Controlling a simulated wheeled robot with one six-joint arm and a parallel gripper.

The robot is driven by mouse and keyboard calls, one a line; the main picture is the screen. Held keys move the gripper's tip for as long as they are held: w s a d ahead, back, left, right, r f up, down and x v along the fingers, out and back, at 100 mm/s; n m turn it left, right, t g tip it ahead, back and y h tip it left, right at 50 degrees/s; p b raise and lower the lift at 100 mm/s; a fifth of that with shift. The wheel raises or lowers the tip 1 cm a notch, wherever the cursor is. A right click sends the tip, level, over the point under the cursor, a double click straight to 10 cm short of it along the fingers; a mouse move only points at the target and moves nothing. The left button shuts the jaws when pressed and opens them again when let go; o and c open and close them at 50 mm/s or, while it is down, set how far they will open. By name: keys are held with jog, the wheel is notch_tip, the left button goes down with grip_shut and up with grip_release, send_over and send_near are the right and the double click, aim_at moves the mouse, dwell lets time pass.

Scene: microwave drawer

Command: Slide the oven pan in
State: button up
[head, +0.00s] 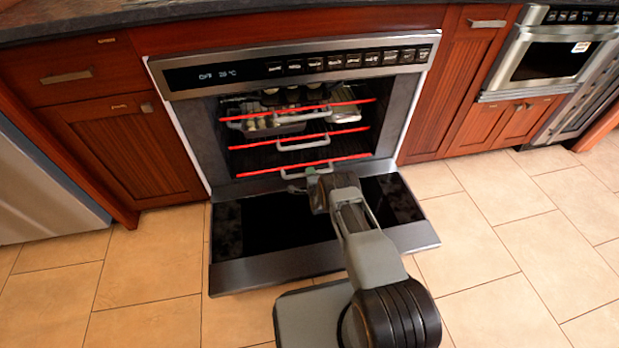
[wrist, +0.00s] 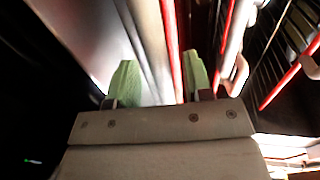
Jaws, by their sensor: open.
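The oven (head: 183,110) stands with its door (head: 235,272) folded down flat. Inside are three levels with red front edges, each with a pale curved handle: a top one (head: 305,113), a middle one (head: 303,146) and a bottom one (head: 306,167). I cannot tell which level is the oven pan. My gripper (head: 312,174) is above the open door, close in front of the bottom level's handle. In the wrist view its two green fingertips (wrist: 160,75) are apart, with a pale bar and a red edge beyond them. Contact with the handle cannot be told.
Food or dishes (head: 270,122) and a foil-like tray (head: 343,108) sit on the upper level. Wooden cabinets (head: 125,150) flank the oven. A microwave (head: 548,60) is at the upper right. Tiled floor (head: 500,220) is clear to the right.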

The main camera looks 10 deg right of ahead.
jog(key=shift+w+f+b, duration=0.15)
jog(key=shift+w+b, duration=0.15)
jog(key=shift+w, duration=0.6)
grip_shut()
